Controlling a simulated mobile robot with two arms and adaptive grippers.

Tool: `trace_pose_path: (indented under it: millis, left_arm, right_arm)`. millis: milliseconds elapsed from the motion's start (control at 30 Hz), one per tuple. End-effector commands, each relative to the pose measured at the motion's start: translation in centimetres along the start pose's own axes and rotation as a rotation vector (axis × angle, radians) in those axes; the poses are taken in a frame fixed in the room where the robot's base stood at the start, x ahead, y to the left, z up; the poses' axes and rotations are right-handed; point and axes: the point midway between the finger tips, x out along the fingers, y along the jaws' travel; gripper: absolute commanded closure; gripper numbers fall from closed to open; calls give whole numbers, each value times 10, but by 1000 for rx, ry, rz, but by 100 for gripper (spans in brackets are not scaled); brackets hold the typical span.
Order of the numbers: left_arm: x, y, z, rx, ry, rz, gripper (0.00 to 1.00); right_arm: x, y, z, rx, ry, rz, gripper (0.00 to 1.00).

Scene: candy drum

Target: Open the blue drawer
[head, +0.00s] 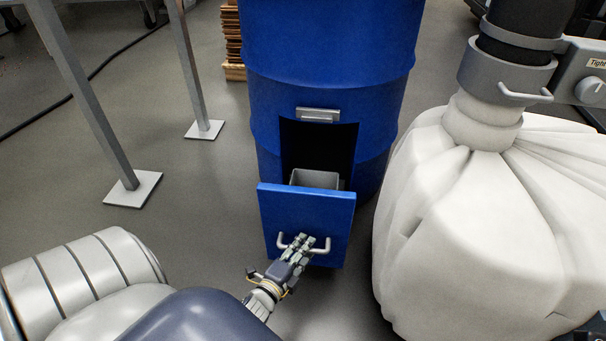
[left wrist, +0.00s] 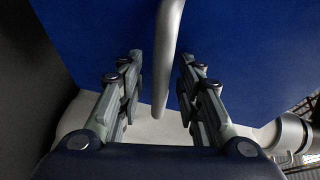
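The blue drawer (head: 305,218) stands pulled out from the lower opening of the blue drum (head: 325,60). A grey bin (head: 315,179) shows behind its front panel. A silver bar handle (head: 322,250) is on the panel. My left gripper (head: 297,244) is at the handle in the head view. In the left wrist view, the handle bar (left wrist: 166,60) lies between the two fingers of my left gripper (left wrist: 160,75), with visible gaps on both sides, so the gripper is open around it. My right gripper is not in view.
A large white bag (head: 480,230) hangs from a grey clamp (head: 505,75) close to the right of the drum and drawer. Grey metal legs with white foot plates (head: 133,190) stand at the left. The floor between them and the drum is clear.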

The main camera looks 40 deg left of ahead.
Motion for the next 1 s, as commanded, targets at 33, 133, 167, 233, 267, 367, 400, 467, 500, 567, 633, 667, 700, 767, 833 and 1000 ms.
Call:
trace_pose_path:
  millis: [33, 133, 167, 233, 267, 367, 400, 467, 500, 567, 633, 667, 700, 767, 833, 1000]
  left_arm:
    - [0, 0, 0, 0, 0, 0, 67]
    - [0, 0, 0, 0, 0, 0, 67]
    - [-1, 0, 0, 0, 0, 0, 67]
    - [-6, 0, 0, 0, 0, 0, 67]
    - [-9, 1, 0, 0, 0, 1, 67]
    - [-23, 1, 0, -1, -1, 3, 67]
    - [-30, 2, 0, -1, -2, 4, 67]
    - [-43, 2, 0, -1, -2, 4, 67]
    - [-51, 1, 1, 0, -2, 3, 67]
    - [-64, 2, 0, -1, -2, 4, 67]
    - [-77, 1, 0, -1, -2, 3, 67]
    - [-83, 1, 0, -1, -1, 3, 67]
    - [-90, 1, 0, -1, -1, 3, 67]
    - [-99, 1, 0, -1, -1, 3, 67]
    - [-108, 1, 0, -1, -1, 2, 67]
    - [-119, 0, 0, 0, 0, 0, 67]
  right_arm:
    - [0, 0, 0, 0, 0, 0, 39]
    - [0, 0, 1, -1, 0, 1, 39]
    - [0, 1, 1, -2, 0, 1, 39]
    - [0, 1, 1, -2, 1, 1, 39]
    - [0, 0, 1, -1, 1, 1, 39]
    - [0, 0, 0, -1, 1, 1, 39]
    - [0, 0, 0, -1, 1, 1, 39]
    - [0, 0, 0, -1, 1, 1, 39]
    - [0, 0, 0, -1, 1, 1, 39]
    - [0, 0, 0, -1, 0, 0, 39]
    - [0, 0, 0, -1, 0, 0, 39]
    - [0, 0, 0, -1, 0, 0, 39]
    - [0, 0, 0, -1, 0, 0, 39]
    - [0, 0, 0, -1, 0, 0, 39]
    - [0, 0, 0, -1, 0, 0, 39]
    - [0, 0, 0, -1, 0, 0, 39]
